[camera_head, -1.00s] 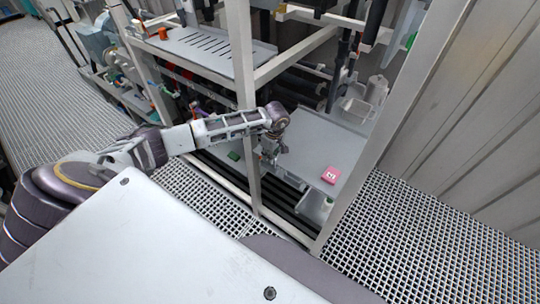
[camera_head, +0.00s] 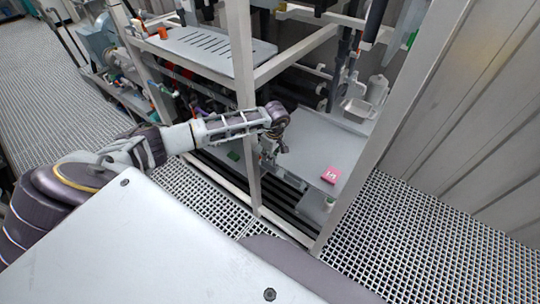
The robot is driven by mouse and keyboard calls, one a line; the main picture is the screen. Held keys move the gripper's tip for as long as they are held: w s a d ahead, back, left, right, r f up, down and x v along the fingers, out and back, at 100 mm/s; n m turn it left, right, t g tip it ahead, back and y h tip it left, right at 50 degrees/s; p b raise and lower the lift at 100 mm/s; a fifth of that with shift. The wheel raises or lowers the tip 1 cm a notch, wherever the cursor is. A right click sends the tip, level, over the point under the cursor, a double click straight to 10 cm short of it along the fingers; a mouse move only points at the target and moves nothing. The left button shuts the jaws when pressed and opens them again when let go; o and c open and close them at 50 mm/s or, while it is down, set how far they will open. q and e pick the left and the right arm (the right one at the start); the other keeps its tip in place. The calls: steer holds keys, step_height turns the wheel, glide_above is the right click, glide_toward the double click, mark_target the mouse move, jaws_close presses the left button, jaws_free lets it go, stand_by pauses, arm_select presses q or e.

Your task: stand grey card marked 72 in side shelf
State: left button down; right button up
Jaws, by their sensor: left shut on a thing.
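My left arm reaches in from the left, past a frame post. My left gripper (camera_head: 268,157) points down at the left edge of the grey side shelf (camera_head: 312,142). It is shut on a small grey thing, which I take for the grey card; it is mostly hidden by the fingers and no marking can be read. My right gripper is not in view.
A pale upright post (camera_head: 247,110) stands left of the gripper, and another post (camera_head: 385,125) bounds the shelf on the right. A small green thing (camera_head: 233,155) lies left of the near post. The middle of the shelf looks clear.

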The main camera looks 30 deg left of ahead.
arm_select(q)
steer(key=c, duration=1.3)
jaws_free()
steer(key=shift+r, duration=0.1)
step_height(320, 180, up, 12)
steer(key=d, duration=0.1)
steer(key=shift+d+f, duration=0.2)
steer(key=shift+s+f, duration=0.1)
steer(key=shift+s, duration=0.1)
